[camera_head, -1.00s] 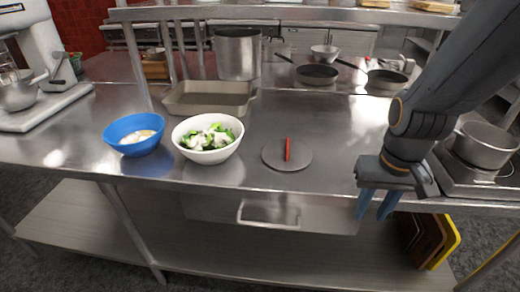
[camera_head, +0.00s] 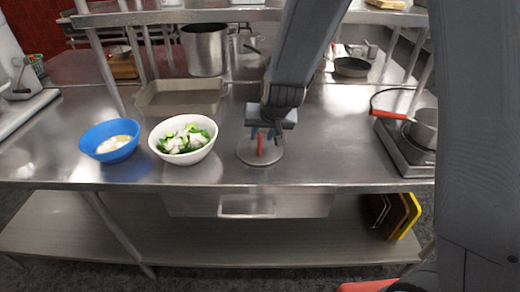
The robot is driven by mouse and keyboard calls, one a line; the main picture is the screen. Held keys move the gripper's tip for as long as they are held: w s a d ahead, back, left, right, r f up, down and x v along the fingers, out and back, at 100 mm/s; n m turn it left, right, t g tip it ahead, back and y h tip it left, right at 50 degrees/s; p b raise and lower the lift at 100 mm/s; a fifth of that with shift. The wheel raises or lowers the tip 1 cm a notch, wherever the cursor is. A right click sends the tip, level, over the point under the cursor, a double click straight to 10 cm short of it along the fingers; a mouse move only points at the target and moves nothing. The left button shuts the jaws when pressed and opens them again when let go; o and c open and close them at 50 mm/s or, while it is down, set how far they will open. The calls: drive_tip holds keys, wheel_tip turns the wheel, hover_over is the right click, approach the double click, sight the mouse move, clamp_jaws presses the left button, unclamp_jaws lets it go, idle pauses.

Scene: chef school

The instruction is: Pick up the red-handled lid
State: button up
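The red-handled lid is a flat grey disc (camera_head: 258,158) lying on the steel counter, with an upright red handle (camera_head: 260,146) at its middle. My gripper (camera_head: 266,138) points down right over the lid, its blue fingers apart at the level of the handle. The handle shows between or just in front of the fingers. I cannot tell whether either finger touches it. The gripper hides the top of the handle and the far part of the disc.
A white bowl of green and white food (camera_head: 183,140) stands just left of the lid, with a blue bowl (camera_head: 110,141) beyond it. A baking pan (camera_head: 180,98) is behind. A red-handled pot (camera_head: 424,130) is on the burner at right. Counter right of the lid is clear.

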sight(260, 139)
drive_tip(key=shift+x, duration=1.95)
drive_tip(key=shift+w+r, duration=0.1)
drive_tip(key=shift+w, duration=0.1)
clamp_jaws()
